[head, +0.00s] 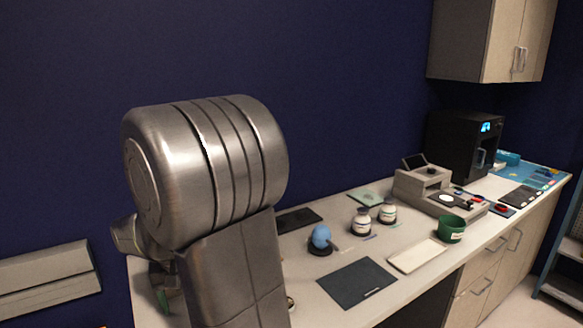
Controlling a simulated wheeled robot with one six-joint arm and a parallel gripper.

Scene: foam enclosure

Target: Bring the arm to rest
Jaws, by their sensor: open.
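My own arm (205,170) fills the left-centre of the head view, with a large metal joint and a link below it. The arm stands up in front of the counter (300,262) and hides its left part. My gripper does not show in this view. A smaller grey part shows at the left behind the big joint, and I cannot tell which part of the arm it is.
On the counter are a blue ball on a dark base (321,236), two jars (361,221), a dark mat (357,283), a pale board (416,256), a green cup (450,229), a grey machine (437,188) and a black machine (465,145). A cabinet (480,45) hangs above.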

